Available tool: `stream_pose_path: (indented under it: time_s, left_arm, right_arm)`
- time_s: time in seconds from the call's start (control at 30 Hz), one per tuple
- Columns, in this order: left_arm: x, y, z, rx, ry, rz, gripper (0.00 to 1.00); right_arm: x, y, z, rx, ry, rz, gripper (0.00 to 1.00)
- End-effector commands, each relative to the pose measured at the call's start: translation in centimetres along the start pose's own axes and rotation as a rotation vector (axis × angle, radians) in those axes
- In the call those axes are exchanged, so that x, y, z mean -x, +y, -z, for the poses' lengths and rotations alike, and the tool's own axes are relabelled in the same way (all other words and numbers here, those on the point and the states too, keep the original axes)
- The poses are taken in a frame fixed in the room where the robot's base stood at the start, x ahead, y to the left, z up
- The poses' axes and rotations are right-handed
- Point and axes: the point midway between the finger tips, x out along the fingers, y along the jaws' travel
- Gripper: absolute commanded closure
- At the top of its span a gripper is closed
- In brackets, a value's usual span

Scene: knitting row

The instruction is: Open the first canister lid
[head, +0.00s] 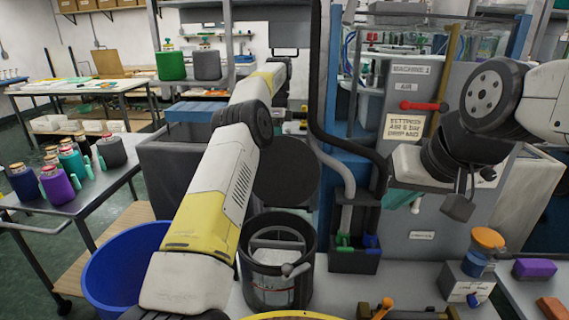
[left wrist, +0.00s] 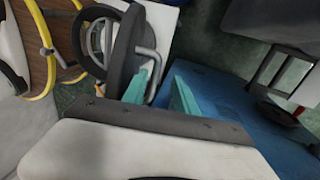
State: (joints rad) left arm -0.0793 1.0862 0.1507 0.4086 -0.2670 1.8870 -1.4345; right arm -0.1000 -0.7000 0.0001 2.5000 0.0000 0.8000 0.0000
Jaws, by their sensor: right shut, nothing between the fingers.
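A dark round canister (head: 245,262) stands open in the head view, with a metal bar and pale contents inside. Its dark disc lid (head: 288,188) stands up behind the opening, partly covered by my left arm. In the left wrist view the lid (left wrist: 124,48) shows nearly edge-on, with a metal loop handle (left wrist: 155,62) on its face. My left gripper (left wrist: 165,95) has its teal fingers apart, one close to the handle; I cannot tell whether it touches. The left gripper is hidden in the head view. My right gripper (head: 404,198) is shut and empty before the grey machine, away from the canister.
A blue bucket (head: 110,265) stands left of the canister. The grey machine (head: 455,235) with a red handle (head: 424,106) is at the right. A side table (head: 85,195) with several spools stands at the left.

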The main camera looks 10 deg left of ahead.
Motion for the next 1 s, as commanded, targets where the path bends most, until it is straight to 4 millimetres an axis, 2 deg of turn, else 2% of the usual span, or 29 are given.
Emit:
stream_pose_path:
  time_s: [0.27,0.47,0.77,1.0]
  left_arm:
    - [-0.1,1.5,0.1,-0.001,-0.001,-0.002,0.66]
    - [-0.3,3.4,0.5,-0.002,-0.001,-0.002,0.66]
    - [-0.9,7.6,1.1,-0.002,-0.003,-0.002,0.66]
    - [-1.5,11.8,1.7,-0.002,-0.001,-0.002,0.66]
  right_arm:
    - [0.0,0.0,0.0,0.000,0.000,0.000,1.00]
    - [0.0,0.0,0.0,0.000,0.000,0.000,1.00]
    - [0.0,0.0,0.0,0.000,0.000,0.000,1.00]
    - [0.0,0.0,0.0,0.000,0.000,0.000,1.00]
